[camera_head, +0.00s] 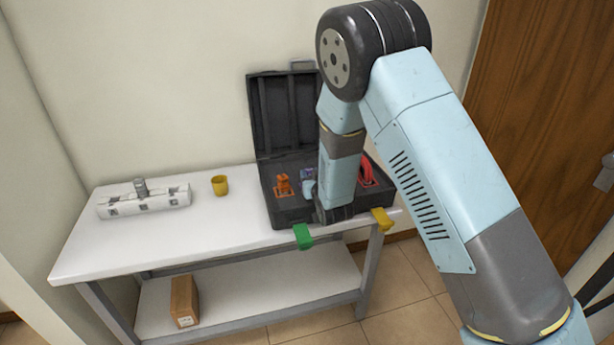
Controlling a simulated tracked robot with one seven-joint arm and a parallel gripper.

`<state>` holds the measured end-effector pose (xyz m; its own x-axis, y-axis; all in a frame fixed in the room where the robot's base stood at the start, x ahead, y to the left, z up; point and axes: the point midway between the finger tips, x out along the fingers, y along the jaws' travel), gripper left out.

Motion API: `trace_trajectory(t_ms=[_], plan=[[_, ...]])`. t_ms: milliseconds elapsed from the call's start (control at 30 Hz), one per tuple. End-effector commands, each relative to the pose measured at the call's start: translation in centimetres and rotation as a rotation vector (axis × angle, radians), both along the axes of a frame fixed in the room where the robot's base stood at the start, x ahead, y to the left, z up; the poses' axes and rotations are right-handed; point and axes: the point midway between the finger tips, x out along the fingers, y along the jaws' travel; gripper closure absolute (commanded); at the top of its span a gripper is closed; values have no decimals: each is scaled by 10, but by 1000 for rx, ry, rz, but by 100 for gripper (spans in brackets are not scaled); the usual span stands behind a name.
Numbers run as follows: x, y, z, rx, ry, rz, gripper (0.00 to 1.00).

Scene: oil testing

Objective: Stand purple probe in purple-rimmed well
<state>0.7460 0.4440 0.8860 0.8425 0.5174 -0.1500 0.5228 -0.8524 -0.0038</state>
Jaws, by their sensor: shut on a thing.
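An open black case (290,210) stands at the right end of the white table, lid up against the wall. A small bluish-purple item (307,174) shows in the case just left of my forearm. It is too small and too covered to tell whether it is the purple probe or part of the well. I cannot make out a purple rim. My forearm reaches down over the middle of the case, with my dark wrist low at its front edge. My gripper's fingers and anything between them are hidden behind my own arm.
An orange item (283,184) and a red item (366,170) sit in the case on either side of my forearm. A yellow cup (220,185) and a white block (165,201) stand left. The table's front left is clear.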

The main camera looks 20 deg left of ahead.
Motion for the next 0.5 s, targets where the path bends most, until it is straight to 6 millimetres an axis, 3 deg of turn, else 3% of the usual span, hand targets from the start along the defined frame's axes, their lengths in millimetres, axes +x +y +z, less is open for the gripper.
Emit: trace_trajectory(t_ms=[500], plan=[[0, 1, -8, 0, 0, 1, 97]])
